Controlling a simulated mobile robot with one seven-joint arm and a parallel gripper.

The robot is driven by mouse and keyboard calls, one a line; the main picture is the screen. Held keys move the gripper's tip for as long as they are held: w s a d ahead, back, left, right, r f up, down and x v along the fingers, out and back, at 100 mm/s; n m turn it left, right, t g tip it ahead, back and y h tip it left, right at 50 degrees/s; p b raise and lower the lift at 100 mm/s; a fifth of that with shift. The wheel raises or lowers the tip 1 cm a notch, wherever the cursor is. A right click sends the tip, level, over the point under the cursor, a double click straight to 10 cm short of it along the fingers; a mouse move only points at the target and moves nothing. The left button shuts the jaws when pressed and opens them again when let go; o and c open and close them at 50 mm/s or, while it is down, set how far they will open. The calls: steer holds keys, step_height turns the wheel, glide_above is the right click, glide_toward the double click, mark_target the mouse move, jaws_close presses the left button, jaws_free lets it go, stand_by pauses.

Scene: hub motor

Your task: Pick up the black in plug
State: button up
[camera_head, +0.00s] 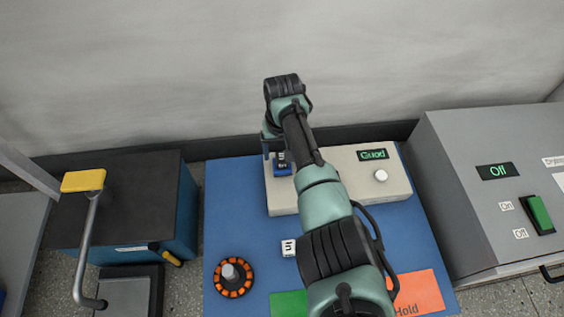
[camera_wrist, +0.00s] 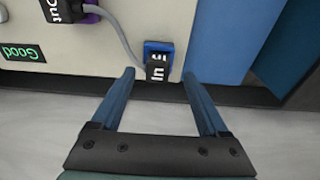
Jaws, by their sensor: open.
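The black in plug (camera_wrist: 157,70), marked "In", sits at a blue socket (camera_wrist: 158,47) on the edge of the beige tester box (camera_wrist: 110,50). A grey cable runs to that socket area. In the head view the blue socket (camera_head: 282,170) is on the box's left end, with the black plug (camera_head: 281,157) at it. My gripper (camera_wrist: 158,76) is open, its two blue fingers on either side of the in plug with gaps at both sides. I cannot tell the height difference. In the head view my arm hides most of the gripper.
A second black plug (camera_wrist: 62,10), marked "Out", sits in a purple socket to the left. The box's display (camera_head: 373,154) reads "Good". An orange-and-black hub motor (camera_head: 232,278) stands on the blue mat (camera_head: 226,195). A grey machine (camera_head: 480,150) stands right, a dark-topped cabinet (camera_head: 125,195) left.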

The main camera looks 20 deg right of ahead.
mark_target(282, 157)
steer(key=shift+w+d+f+b, duration=0.1)
steer(key=shift+w+f+b, duration=0.1)
steer(key=shift+f+b, duration=0.65)
steer(key=shift+w+d+f+b, duration=0.1)
steer(key=shift+w+f+b, duration=0.05)
steer(key=shift+f+b, duration=0.75)
steer(key=shift+w+d+f+b, duration=0.1)
steer(key=shift+w+f+b, duration=0.1)
steer(key=shift+f+b, duration=0.65)
steer(key=shift+r, duration=0.2)
jaws_close()
